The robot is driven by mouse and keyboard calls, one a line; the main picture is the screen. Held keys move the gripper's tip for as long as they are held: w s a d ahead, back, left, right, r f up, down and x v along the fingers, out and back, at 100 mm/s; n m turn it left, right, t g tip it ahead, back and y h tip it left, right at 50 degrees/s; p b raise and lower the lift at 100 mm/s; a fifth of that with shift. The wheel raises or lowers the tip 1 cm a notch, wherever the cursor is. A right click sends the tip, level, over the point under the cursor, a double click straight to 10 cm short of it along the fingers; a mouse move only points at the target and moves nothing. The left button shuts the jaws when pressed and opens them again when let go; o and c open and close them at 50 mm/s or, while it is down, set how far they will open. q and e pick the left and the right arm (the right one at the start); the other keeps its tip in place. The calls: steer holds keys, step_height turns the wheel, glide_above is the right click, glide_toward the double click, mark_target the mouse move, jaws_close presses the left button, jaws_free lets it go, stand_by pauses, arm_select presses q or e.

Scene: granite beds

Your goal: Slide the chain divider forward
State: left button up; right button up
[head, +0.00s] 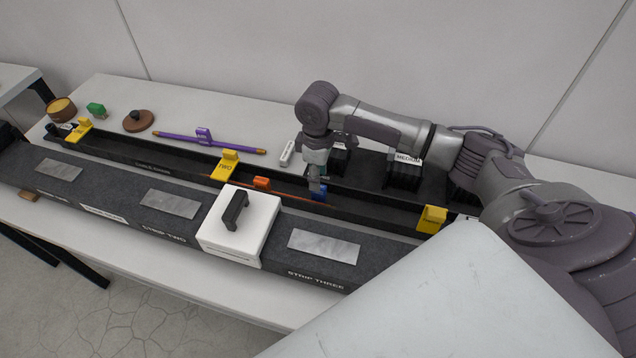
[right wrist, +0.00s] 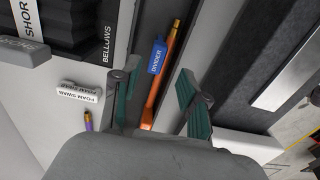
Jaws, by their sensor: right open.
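The chain divider is a small blue block labelled DIVIDER (right wrist: 157,57), seen in the right wrist view in a narrow black channel beside an orange rod (right wrist: 169,60). The long black channel tray (head: 150,160) has yellow tags, one reading TWO (head: 226,165). My right gripper shows in the right wrist view (right wrist: 160,98) with its green-padded fingers apart on either side of the channel. The divider lies beyond the fingertips, not between them. My left gripper is out of view.
A white block with a black handle (head: 240,226) sits on the dark granite bed (head: 110,205) in front. Black bellows (head: 404,174) stand behind the channel at right. A purple rod (head: 210,142), foam swab (head: 287,153) and wooden disc (head: 138,121) lie on the table behind.

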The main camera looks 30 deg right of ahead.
step_height(320, 180, up, 7)
steer(key=shift+r, duration=0.2)
stand_by(0.6)
